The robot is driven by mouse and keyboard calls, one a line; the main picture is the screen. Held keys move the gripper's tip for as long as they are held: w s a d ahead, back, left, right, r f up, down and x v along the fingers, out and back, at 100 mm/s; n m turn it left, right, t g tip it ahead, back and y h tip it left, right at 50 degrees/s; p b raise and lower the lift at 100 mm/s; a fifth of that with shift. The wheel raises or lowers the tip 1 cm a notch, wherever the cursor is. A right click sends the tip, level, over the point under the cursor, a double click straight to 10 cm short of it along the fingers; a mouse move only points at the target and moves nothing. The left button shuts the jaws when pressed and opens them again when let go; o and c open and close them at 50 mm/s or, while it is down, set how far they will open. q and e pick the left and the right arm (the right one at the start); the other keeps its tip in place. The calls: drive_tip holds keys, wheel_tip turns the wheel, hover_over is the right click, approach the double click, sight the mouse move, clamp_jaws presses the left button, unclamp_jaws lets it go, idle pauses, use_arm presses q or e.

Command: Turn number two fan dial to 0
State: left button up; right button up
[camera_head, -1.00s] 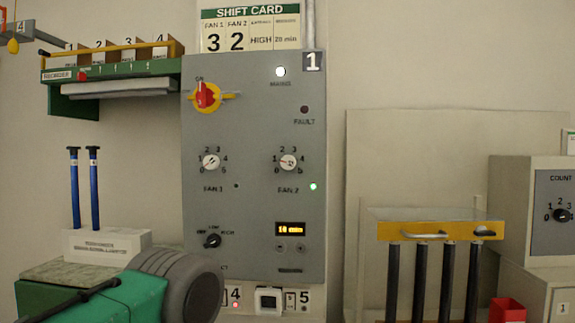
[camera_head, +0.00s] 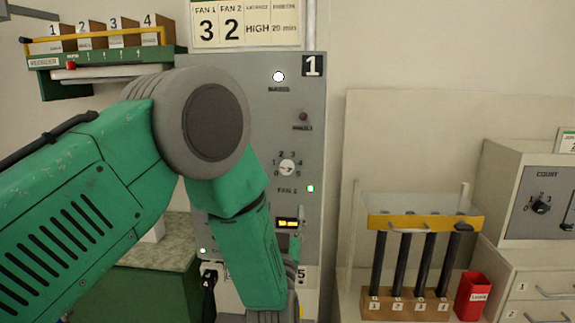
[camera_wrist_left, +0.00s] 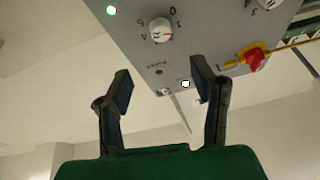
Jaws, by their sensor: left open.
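The fan 2 dial (camera_head: 287,168) is a round white knob on the grey panel (camera_head: 265,110), with a number scale around it. It also shows in the left wrist view (camera_wrist_left: 160,30), upside down, with a red line lying roughly sideways towards the 1. My left arm crosses the left part of the panel in the head view and hides the fan 1 dial and the red switch. In the left wrist view my left gripper (camera_wrist_left: 163,70) is open and empty, its fingers apart, with the dial beyond them and not between them. My right gripper is not in view.
A green lamp (camera_head: 310,188) glows below right of the dial. The red and yellow switch (camera_wrist_left: 253,58) shows in the wrist view. A shift card (camera_head: 245,25) hangs above the panel. A rack of black rods (camera_head: 425,222) and a red bin (camera_head: 474,294) stand at right.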

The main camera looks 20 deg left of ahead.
sight(287, 172)
use_arm(q)
drive_tip(key=p+x, duration=0.2)
drive_tip(key=x, duration=1.1)
drive_tip(key=shift+w+a+f+p, duration=0.1)
drive_tip(key=shift+w+a+p, duration=0.1)
drive_tip(key=shift+p, duration=0.15)
drive_tip(key=shift+d, duration=0.1)
drive_tip(key=c, duration=1.1)
